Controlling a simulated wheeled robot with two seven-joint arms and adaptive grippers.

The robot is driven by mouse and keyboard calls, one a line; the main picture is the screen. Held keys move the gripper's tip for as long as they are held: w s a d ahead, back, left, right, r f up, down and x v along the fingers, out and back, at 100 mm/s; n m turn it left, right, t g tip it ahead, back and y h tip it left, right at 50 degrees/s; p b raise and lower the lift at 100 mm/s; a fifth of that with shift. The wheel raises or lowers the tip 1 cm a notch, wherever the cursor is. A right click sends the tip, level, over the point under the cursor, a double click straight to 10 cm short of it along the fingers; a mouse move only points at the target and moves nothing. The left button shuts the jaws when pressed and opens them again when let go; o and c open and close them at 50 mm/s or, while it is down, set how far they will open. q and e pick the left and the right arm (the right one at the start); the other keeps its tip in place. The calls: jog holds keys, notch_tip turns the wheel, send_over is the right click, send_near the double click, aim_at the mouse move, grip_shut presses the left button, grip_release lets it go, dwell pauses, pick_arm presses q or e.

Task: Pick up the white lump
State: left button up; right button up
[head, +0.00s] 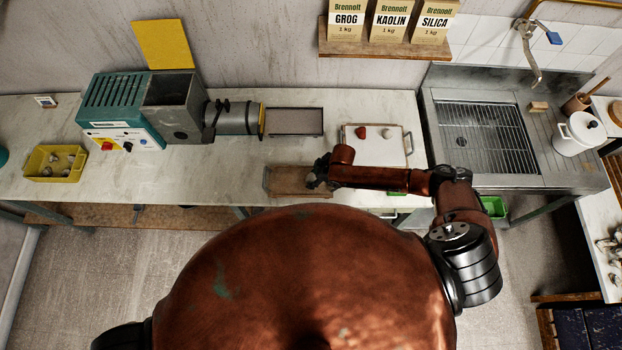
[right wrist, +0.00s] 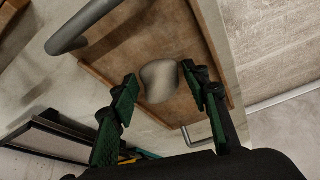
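A pale grey-white lump (right wrist: 159,80) lies on a brown wooden tray in the right wrist view. My right gripper (right wrist: 160,74) is open, its two green-padded fingers apart, with the lump showing between and just beyond the tips. No contact is visible. In the head view my right gripper (head: 318,173) is over the right part of the wooden tray (head: 283,181) at the bench's front edge. The lump cannot be made out there, hidden by the gripper. Another small whitish lump (head: 386,134) and a red lump (head: 360,132) lie on a white board (head: 375,152). My left gripper is out of view.
A teal machine (head: 125,100) with a barrel stands on the bench at left, a shallow dark-rimmed tray (head: 294,122) beside it. A yellow bin (head: 53,164) is far left. A metal sink (head: 490,135) is at right. The bench between bin and wooden tray is clear.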

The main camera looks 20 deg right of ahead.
aim_at(311, 176)
jog(key=c, duration=0.9)
jog(key=shift+r, duration=0.4)
notch_tip(311, 176, up, 2)
jog(key=shift+r+b, duration=0.15)
jog(key=shift+b, duration=0.6)
jog(key=s+d+r+b, duration=0.1)
jog(key=s+d+r, duration=0.1)
jog(key=s+r, duration=0.3)
jog(key=s+d+r+b, duration=0.1)
jog(key=s+d+r, duration=0.1)
jog(key=s+r, duration=0.3)
jog(key=s, duration=0.3)
jog(key=shift+d, duration=0.3)
jog(key=shift+f, duration=0.1)
